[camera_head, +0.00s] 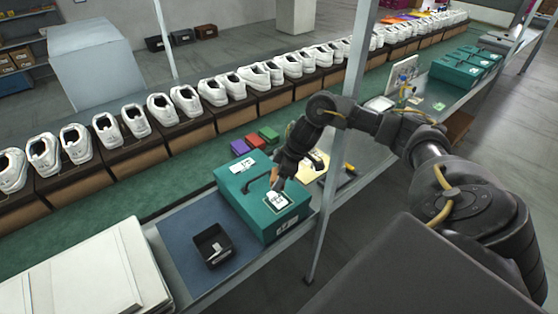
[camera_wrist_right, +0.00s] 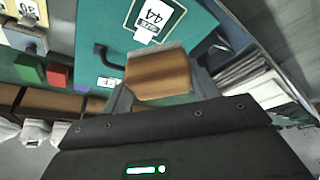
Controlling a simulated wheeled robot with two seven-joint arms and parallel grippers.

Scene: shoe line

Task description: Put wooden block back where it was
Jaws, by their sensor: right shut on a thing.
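The wooden block (camera_wrist_right: 158,75) is brown with visible grain and sits between the fingers of my right gripper (camera_wrist_right: 162,92) in the wrist view. In the head view, the right gripper (camera_head: 277,178) points down over the teal box (camera_head: 242,203), with a small brown part of the block (camera_head: 275,180) showing beside the fingers. The box has a black handle and white labels, one reading size 44 in the wrist view (camera_wrist_right: 185,42). The block appears close above the box lid; I cannot tell whether it touches. My left gripper is not in view.
A black tray (camera_head: 212,246) stands on a blue mat (camera_head: 180,232) left of the box. Purple (camera_head: 239,148), red (camera_head: 254,141) and green (camera_head: 268,134) pieces lie behind it. White shoes line the back. A metal post (camera_head: 334,185) rises right of the box.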

